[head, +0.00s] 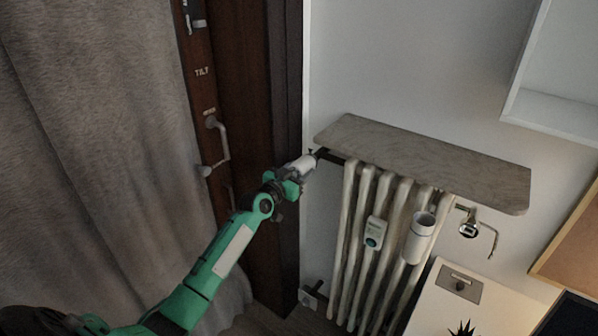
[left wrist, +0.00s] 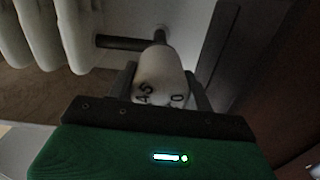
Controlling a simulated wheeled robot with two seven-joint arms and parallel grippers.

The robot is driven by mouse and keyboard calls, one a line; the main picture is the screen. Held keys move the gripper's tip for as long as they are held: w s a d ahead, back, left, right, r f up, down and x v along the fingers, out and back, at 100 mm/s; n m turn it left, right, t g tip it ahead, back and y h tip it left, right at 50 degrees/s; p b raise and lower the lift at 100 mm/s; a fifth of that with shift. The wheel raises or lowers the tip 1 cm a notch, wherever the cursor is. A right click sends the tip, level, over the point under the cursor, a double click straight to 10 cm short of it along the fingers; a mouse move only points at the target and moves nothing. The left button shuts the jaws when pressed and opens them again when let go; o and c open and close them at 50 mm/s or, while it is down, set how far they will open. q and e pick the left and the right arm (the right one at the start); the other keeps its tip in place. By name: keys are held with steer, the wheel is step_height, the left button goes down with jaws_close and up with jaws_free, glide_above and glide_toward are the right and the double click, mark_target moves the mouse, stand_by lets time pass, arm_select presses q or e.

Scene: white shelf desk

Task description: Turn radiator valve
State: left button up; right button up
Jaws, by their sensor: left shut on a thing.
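The radiator valve (head: 303,163) is a white knob at the upper left end of the radiator, beside the dark door frame. In the left wrist view the valve knob (left wrist: 160,76) shows dark numbers, among them "45", and a dark pipe runs from it to the radiator. My left gripper (head: 292,176) reaches it from the lower left. In the left wrist view its two fingers (left wrist: 161,92) stand on either side of the knob, shut on it. The white ribbed radiator (head: 352,240) stands against the wall. My right gripper is not in view.
A grey stone shelf (head: 430,160) lies just above the radiator. A white cup-like holder (head: 419,240) and a small meter (head: 375,232) are on the radiator's front. A brown door with handles (head: 220,140) and a grey curtain (head: 90,130) are at left.

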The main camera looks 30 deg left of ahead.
arm_select(q)
steer(key=n, duration=0.5)
steer(key=shift+n, duration=1)
steer(key=o, duration=1)
steer(key=shift+c, duration=0.2)
steer(key=shift+s, duration=0.1)
